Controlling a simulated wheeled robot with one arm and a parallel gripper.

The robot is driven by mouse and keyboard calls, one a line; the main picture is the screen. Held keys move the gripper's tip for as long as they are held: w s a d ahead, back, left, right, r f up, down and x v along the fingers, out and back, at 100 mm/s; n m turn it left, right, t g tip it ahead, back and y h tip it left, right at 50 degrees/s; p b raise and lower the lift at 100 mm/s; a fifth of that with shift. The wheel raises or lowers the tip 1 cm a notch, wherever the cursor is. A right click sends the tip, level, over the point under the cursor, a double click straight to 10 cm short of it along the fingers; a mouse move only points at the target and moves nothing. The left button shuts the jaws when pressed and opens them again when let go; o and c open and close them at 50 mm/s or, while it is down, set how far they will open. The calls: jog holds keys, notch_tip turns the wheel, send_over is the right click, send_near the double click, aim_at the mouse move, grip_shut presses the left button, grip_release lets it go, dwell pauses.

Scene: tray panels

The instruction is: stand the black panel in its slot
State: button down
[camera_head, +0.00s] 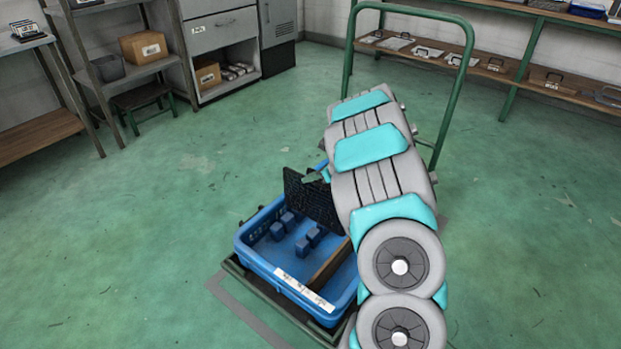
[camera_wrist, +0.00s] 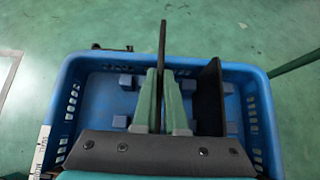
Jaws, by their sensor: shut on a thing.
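The black panel (camera_head: 306,199) is held upright over the blue tray (camera_head: 252,249). In the wrist view the panel (camera_wrist: 162,45) shows edge-on, as a thin dark strip between the fingers. My gripper (camera_wrist: 163,72) is shut on it. In the head view my arm hides most of the gripper. Blue slot blocks (camera_head: 302,248) stand on the tray floor, and several also show in the wrist view (camera_wrist: 126,81). A second dark panel (camera_wrist: 210,98) stands in the tray to the right of my fingers. The gap between the held panel's lower edge and the floor is hidden.
The tray sits on a green cart with a tall handle (camera_head: 464,75). Shelves with boxes (camera_head: 144,47) stand at the back left, and a long shelf (camera_head: 490,67) at the back right. The floor around is clear.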

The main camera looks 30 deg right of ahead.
jog(key=shift+f+b, duration=1.9)
jog(key=shift+b, duration=0.15)
jog(key=shift+b, duration=0.45)
jog(key=shift+f, duration=0.1)
jog(key=shift+f+b, duration=2.1)
jog(key=shift+b, duration=0.35)
jog(key=c, duration=0.9)
grip_release()
